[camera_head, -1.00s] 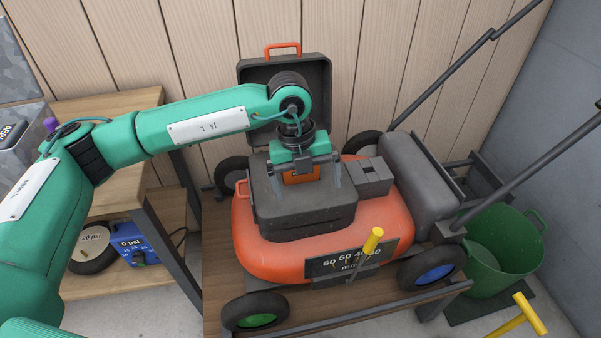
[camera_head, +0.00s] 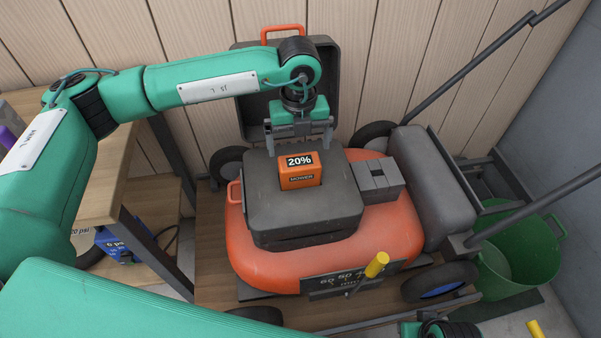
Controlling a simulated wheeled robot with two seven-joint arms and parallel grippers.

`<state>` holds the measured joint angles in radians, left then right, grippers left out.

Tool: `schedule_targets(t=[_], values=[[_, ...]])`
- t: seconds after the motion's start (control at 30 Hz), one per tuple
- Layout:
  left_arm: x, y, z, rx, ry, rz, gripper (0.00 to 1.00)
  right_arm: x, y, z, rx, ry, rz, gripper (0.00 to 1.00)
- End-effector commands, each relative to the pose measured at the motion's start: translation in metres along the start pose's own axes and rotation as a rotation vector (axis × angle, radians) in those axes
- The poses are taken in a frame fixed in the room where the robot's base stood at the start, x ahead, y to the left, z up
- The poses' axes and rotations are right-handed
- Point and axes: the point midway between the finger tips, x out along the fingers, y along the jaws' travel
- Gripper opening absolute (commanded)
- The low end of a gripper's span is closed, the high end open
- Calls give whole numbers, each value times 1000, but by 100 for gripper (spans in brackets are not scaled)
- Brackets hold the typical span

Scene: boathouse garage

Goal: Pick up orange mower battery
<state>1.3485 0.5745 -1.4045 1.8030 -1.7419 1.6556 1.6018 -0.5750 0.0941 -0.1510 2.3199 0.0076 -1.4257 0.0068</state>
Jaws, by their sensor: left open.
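The orange mower battery (camera_head: 300,179), with a "20%" display and the word "MOWER", stands upright in the dark grey top housing (camera_head: 293,216) of the orange mower (camera_head: 330,262). Its lower part is hidden in the housing. My left gripper (camera_head: 300,147) is open and points down at the battery's upper rear edge. Its fingers are spread wider than the battery, and nothing is held in them. In this view I cannot tell the exact gap between fingers and battery. My right gripper is not clearly in view.
A dark lid (camera_head: 253,114) with an orange handle stands open behind the battery. A grey block (camera_head: 376,180) sits beside the housing. A yellow-topped lever (camera_head: 376,265) rises in front. A wooden bench (camera_head: 100,190) is at left, a green tub (camera_head: 520,262) at right.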

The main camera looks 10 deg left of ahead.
Motion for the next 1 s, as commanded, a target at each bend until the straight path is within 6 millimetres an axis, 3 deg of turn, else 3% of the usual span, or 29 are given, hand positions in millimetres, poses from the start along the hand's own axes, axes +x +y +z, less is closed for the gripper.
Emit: schedule_targets(t=[0.2, 0.47, 0.8, 1.0], values=[[39, 0, 0, -1, 1, 1, 100, -2, 0, 0, 0, 3, 0, 36], [54, 0, 2, -1, 0, 0, 100, -3, 0, 0, 0, 4, 0, 36], [98, -2, 8, 0, 0, 1, 100, -3, 0, 0, -1, 2, 1, 36], [100, -2, 8, 0, -1, 0, 100, -4, 0, 0, -1, 5, 0, 36]])
